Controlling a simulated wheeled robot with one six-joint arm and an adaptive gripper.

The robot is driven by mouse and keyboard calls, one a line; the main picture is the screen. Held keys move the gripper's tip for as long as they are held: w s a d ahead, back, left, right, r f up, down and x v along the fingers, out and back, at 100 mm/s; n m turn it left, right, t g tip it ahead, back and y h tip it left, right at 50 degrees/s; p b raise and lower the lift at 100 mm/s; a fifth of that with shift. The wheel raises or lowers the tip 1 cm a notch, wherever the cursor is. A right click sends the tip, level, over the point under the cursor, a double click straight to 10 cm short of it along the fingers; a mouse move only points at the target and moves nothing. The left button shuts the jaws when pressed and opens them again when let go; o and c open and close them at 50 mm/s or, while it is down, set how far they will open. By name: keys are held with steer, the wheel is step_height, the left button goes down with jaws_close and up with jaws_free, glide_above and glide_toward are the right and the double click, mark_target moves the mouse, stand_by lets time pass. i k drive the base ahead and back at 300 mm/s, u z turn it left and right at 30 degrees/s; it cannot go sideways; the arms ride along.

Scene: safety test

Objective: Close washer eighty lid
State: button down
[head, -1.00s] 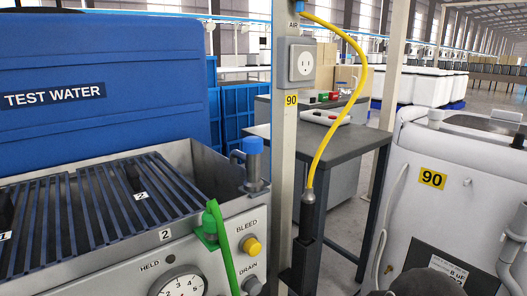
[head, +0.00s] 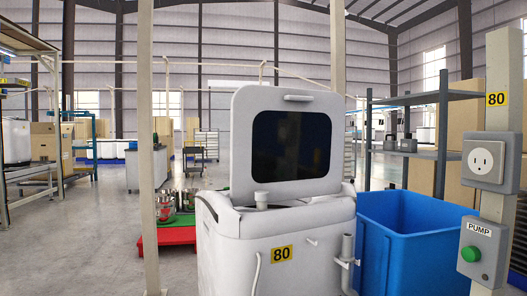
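Washer eighty (head: 235,240) stands in the middle of the head view, a white top-loading machine with a yellow "80" label (head: 282,253) on its front. Its lid (head: 238,150) is open and stands nearly upright at the back, with a dark window (head: 291,146) and a small handle (head: 298,98) along the top edge. The inside of the tub is hidden from this angle. My gripper is not in view.
A blue bin (head: 415,240) stands right of the washer. A post at the right carries an outlet (head: 485,162) and a green-button pump box (head: 483,250). A thin post (head: 147,150) rises at the left. A red platform (head: 172,236) lies behind; open floor (head: 80,250) is at left.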

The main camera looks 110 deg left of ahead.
mark_target(288, 143)
steer(key=u, duration=3.4)
